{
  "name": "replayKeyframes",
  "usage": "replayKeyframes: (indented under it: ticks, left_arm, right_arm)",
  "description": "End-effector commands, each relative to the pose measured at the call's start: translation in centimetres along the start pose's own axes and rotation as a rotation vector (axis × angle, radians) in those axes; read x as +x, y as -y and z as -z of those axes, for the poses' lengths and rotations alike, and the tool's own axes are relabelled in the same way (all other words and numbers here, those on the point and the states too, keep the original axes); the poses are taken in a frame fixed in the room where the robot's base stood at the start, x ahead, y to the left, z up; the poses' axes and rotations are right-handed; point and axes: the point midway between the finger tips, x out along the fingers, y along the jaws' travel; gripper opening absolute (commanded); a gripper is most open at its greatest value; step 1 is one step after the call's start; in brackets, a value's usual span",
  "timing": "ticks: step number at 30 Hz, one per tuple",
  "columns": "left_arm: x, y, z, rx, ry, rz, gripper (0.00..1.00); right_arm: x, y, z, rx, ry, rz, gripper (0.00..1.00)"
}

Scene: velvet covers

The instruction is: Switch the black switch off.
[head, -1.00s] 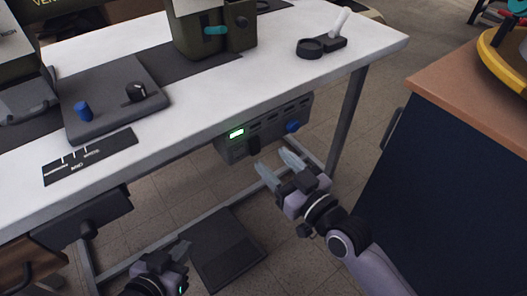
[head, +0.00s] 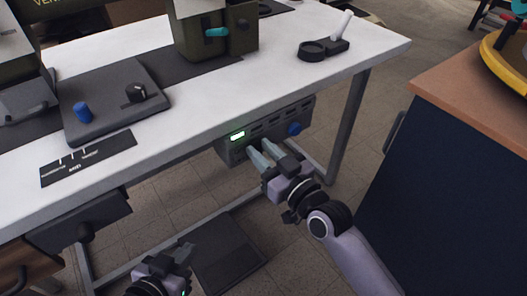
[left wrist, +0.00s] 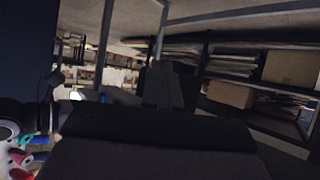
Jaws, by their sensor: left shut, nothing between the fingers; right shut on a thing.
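A grey control box (head: 270,125) hangs under the front edge of the white table, with a lit green display (head: 238,136) and a blue knob (head: 294,129). My right gripper (head: 258,152) is at the front of this box, shut on the black switch between the display and the blue knob. The fingers hide the switch almost wholly, so its position cannot be told. My left gripper (head: 184,252) is low at the bottom of the head view, shut and empty, away from the box. Its dark fingers also show in the left wrist view (left wrist: 166,86).
The white table (head: 200,105) carries a grey pad (head: 100,115) with a blue knob and a black knob, and a green machine (head: 215,40). A dark cabinet (head: 450,190) stands at the right. A table leg (head: 348,125) is just right of the box.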

Motion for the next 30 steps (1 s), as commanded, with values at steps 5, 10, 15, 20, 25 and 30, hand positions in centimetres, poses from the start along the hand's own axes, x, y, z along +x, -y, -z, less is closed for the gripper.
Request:
replayKeyframes:
  ticks: [5,10,15,20,25,30]
  left_arm:
    - [0.8,-0.1,-1.3,0.012,0.002,-0.004,0.0]
    - [1.4,-1.7,0.8,0.016,-0.071,-0.054,0.0]
    - [2.2,-2.7,0.9,-0.045,-0.09,-0.105,0.0]
    - [2.3,-3.1,1.1,-0.068,-0.095,-0.124,0.0]
    - [2.3,-3.1,1.1,-0.07,-0.095,-0.125,0.0]
    - [2.3,-3.1,1.1,-0.07,-0.095,-0.124,0.0]
  right_arm:
    - [0.0,0.0,-0.8,-0.003,-0.046,0.0,0.0]
    - [-0.1,0.0,-1.2,-0.004,-0.132,0.0,0.0]
    - [-0.2,0.0,-1.2,-0.003,-0.196,0.0,0.0]
    - [-0.2,0.0,-0.9,-0.002,-0.219,0.0,0.0]
    - [-0.2,0.0,-0.8,-0.001,-0.22,0.001,0.0]
    - [-0.2,0.0,-0.8,-0.001,-0.219,0.0,0.47]
